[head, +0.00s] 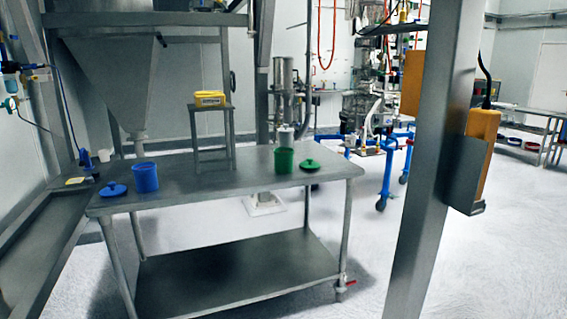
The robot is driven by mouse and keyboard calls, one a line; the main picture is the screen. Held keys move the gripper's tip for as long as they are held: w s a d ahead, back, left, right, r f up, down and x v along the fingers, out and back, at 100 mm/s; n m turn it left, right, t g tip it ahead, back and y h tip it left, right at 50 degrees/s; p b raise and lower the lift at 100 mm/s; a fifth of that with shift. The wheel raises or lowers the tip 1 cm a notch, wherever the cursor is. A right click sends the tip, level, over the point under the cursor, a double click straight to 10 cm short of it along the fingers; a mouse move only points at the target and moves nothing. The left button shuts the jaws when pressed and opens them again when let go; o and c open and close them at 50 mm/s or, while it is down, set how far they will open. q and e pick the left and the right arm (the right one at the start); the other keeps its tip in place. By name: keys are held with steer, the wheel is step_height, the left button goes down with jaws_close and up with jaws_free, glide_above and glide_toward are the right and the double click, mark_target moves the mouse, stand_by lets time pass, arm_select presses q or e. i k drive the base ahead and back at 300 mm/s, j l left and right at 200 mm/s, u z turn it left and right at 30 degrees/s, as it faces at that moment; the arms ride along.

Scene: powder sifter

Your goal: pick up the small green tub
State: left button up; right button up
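The small green tub (284,161) stands upright on the right part of the grey metal table (226,185). It looks open at the top. A green lid (310,164) lies flat on the table just to the right of the tub, apart from it. Neither of my grippers shows in the head view.
A blue tub (145,177) and a blue lid (113,189) are on the table's left part. A small metal stand (211,135) with a yellow object (209,98) on top rises from the table's back. A thick metal post (430,160) stands to the right. Floor before the table looks clear.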

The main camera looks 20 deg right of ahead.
mark_target(284, 156)
steer(key=i+u, duration=0.1)
steer(key=i, duration=0.9)
steer(key=l, duration=0.05)
